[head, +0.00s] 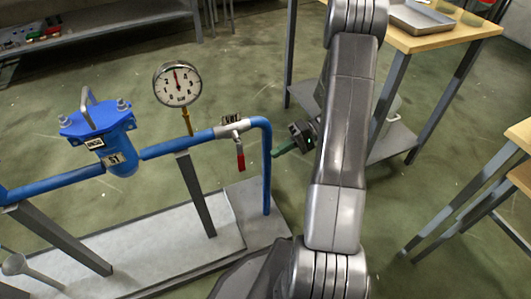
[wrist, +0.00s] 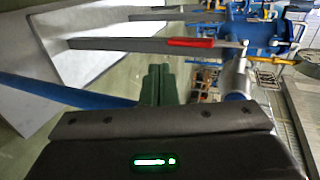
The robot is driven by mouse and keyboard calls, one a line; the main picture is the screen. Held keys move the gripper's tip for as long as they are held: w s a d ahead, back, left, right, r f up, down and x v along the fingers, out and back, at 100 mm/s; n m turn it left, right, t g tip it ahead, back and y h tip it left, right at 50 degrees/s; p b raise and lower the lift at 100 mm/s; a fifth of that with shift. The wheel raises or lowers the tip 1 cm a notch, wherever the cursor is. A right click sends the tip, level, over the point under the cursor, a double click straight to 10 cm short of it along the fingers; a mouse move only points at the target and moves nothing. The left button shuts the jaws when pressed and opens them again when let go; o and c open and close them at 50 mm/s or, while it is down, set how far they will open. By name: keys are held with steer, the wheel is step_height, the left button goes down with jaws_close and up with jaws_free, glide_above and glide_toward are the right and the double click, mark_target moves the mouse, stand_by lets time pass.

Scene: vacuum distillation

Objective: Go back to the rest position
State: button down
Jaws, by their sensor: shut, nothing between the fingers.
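My gripper (head: 283,148) is to the right of the blue pipe (head: 267,165), at about the height of its downward bend. Its green fingers are together with nothing between them, and they point left toward the pipe. In the wrist view the shut fingers (wrist: 157,84) show above the dark gripper body. The valve with the red handle (head: 240,155) is on the pipe left of my gripper, apart from it, with the handle hanging down. The red handle also shows in the wrist view (wrist: 190,42). My arm crosses the middle of the head view.
A blue filter housing (head: 118,145) and a pressure gauge (head: 177,84) are on the pipe run at left, above a pale plinth (head: 165,245). A wooden-topped table (head: 440,38) with a metal tray (head: 417,18) stands behind my arm. Another table (head: 521,133) is at right. Green floor is clear between.

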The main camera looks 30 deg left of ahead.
steer(key=w+d, duration=0.2)
steer(key=w+d+p, duration=0.1)
steer(key=w, duration=0.1)
steer(key=shift+w+d, duration=0.25)
steer(key=shift+d, duration=0.15)
